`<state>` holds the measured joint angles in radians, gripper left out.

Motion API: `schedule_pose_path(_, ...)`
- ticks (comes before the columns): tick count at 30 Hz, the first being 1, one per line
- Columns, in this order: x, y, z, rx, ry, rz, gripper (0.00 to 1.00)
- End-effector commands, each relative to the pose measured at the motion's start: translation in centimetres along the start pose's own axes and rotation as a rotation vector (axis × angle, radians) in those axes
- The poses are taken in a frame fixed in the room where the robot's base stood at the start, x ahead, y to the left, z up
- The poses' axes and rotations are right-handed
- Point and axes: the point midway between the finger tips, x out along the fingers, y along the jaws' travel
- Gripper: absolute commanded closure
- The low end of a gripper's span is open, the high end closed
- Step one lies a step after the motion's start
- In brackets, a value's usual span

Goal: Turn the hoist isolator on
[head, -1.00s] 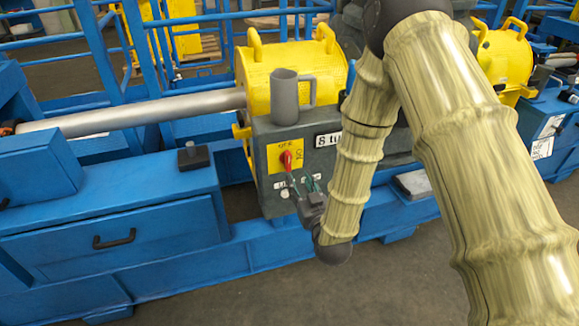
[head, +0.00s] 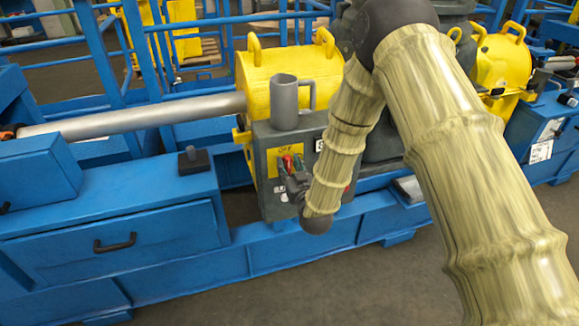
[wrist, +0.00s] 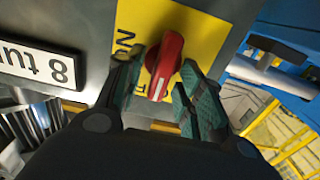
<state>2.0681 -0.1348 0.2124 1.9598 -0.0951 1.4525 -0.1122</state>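The hoist isolator is a red rotary knob (wrist: 164,62) on a yellow plate (wrist: 203,30), on the front of a grey box. In the head view the knob (head: 287,161) is partly hidden by my gripper (head: 291,168), and OFF is printed above it. In the wrist view ON is printed to the knob's left, and the knob's white mark is at its lower end, away from ON. My gripper (wrist: 163,84) is open, with one teal finger on each side of the knob. Small gaps seem to remain; contact is unclear.
A grey mug (head: 285,101) stands on top of the grey box (head: 262,142), in front of a yellow drum (head: 293,70). A label reading "8 tu…" (wrist: 40,62) is beside the plate. A blue bench with a drawer (head: 120,245) is at left.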

Motion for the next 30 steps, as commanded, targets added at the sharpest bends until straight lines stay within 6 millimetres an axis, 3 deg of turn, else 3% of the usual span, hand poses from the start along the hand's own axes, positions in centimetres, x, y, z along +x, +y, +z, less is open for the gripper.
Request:
schedule_pose_path(5,-0.02,0.01,0.01,0.0,0.0,0.0,0.64)
schedule_pose_path(11,-0.03,0.02,0.01,0.0,0.0,0.0,1.0)
schedule_pose_path(22,-0.04,0.16,0.03,0.033,0.0,0.002,1.0)
schedule_pose_path(30,-0.05,0.43,0.12,0.186,-0.001,0.004,1.0)
